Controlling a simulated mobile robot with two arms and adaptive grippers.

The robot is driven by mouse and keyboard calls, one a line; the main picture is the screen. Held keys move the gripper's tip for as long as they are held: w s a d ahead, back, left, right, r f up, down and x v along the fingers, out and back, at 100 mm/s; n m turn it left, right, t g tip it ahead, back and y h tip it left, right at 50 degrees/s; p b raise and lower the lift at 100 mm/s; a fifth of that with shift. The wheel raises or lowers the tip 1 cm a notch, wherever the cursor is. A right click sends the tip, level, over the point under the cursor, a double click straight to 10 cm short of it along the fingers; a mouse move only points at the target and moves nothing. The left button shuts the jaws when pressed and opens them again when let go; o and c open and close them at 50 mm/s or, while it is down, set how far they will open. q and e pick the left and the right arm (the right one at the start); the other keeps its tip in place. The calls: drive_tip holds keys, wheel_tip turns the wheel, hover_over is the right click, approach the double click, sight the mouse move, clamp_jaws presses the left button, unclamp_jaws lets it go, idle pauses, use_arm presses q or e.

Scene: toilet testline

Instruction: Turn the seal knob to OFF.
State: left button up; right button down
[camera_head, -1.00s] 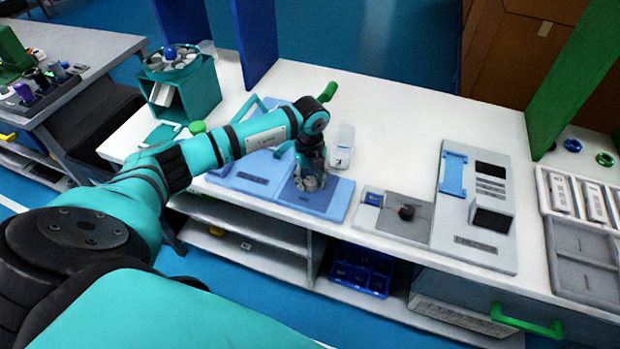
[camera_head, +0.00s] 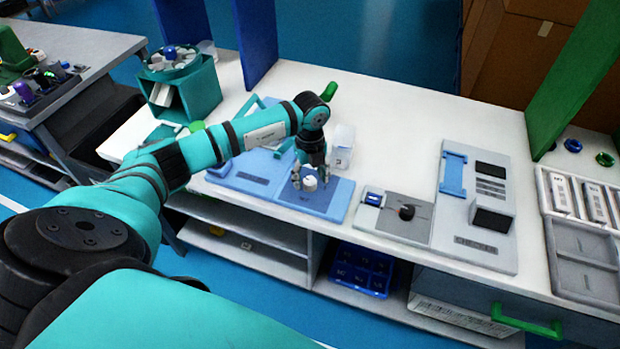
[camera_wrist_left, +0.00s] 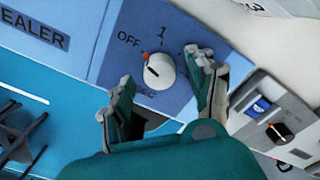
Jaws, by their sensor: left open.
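The seal knob (camera_wrist_left: 160,71) is a round white knob on the blue sealer panel (camera_wrist_left: 112,62). An orange mark at its upper-left edge points toward the printed OFF; a "1" is printed above, and partly hidden lettering lies below. In the head view the knob (camera_head: 309,184) sits on the blue sealer (camera_head: 335,200) under my left gripper (camera_head: 310,178). In the left wrist view my left gripper (camera_wrist_left: 160,67) is open, with one finger left of the knob and one right of it. Gaps show between both fingers and the knob. My right gripper is not in view.
A grey panel with a black knob (camera_head: 407,212) stands right of the sealer. A clear-white container (camera_head: 343,146) stands just behind my gripper. A grey device plate (camera_head: 480,238) is farther right. The white bench top (camera_head: 420,115) behind is mostly free.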

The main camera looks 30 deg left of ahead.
sight(310, 180)
use_arm(q)
wheel_tip(310, 180, up, 11)
idle(0.3)
idle(0.4)
